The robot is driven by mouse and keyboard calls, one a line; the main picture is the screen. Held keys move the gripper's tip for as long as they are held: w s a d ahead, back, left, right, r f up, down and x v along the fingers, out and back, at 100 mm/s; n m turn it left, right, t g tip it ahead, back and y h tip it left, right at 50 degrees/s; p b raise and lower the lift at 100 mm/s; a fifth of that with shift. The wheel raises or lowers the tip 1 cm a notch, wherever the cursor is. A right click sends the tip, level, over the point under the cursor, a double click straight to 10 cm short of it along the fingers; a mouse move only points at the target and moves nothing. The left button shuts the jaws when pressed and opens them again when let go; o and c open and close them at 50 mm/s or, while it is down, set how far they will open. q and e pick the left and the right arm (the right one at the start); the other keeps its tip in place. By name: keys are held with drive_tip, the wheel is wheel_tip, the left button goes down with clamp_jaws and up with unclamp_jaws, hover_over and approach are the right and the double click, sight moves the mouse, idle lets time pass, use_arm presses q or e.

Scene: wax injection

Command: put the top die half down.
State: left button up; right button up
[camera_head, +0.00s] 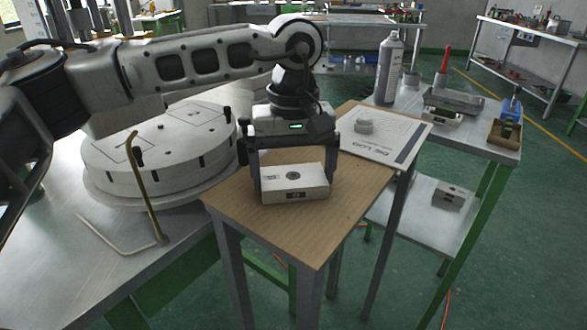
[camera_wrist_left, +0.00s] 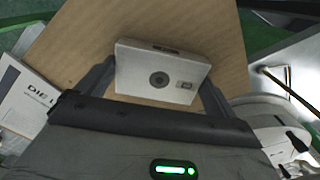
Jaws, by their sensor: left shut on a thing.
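The top die half (camera_head: 295,183) is a pale rectangular block with a round dark hole in its upper face. It is at the middle of the small wooden table (camera_head: 235,195) in the head view, on or just above the wood; I cannot tell which. It also shows in the left wrist view (camera_wrist_left: 160,74), between the two fingers. My left gripper (camera_head: 292,184) comes down from above and is shut on the die half, one finger at each end. My right gripper is not in view.
A round two-tier metal platform (camera_head: 160,155) and a bent brass rod (camera_head: 146,190) are at left. A spray can (camera_head: 389,68) stands on a side bench. Bare wood lies in front of the die half.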

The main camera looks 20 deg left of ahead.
sight(293, 177)
use_arm(q)
drive_tip(key=shift+r, duration=0.1)
drive_tip(key=o, duration=0.8)
drive_tip(key=shift+f, duration=0.2)
drive_tip(key=shift+o, duration=0.2)
drive_tip(key=shift+r, duration=0.1)
drive_tip(key=shift+r, duration=0.25)
wheel_tip(293, 177, up, 12)
drive_tip(key=shift+f+p, duration=0.2)
drive_tip(key=shift+p, duration=0.1)
